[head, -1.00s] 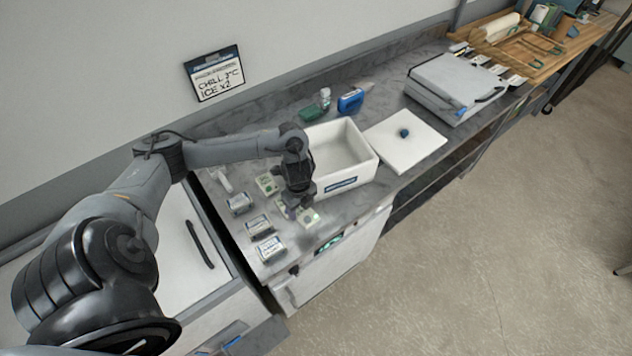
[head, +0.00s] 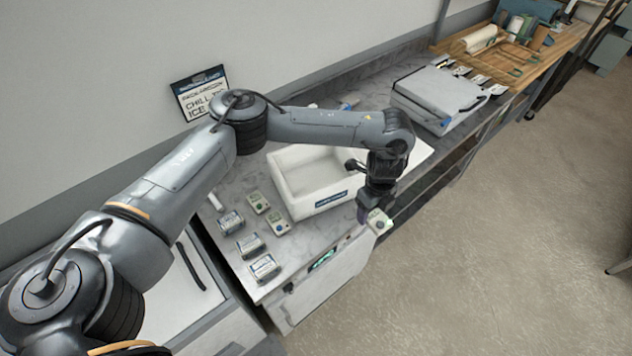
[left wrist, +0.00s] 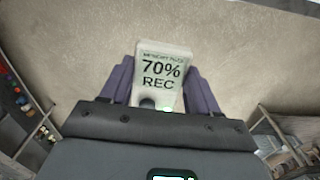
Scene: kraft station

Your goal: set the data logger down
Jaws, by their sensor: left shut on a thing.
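My left gripper (head: 367,208) is shut on a data logger (head: 379,222), a small pale box with a green button. It holds the logger at the counter's front edge, right of the white open box. In the left wrist view, the logger (left wrist: 163,72) sits between the two purple fingers, its face reading "70% REC", with floor behind it. Two similar loggers lie on the counter, one farther back (head: 258,202) and one nearer the box (head: 279,223). My right gripper is not in view.
The white open box (head: 310,207) stands on the marble counter, its pale lid (head: 424,151) partly hidden behind my arm. Several small labelled packs (head: 250,246) lie at the left. A grey case (head: 440,98) stands farther right.

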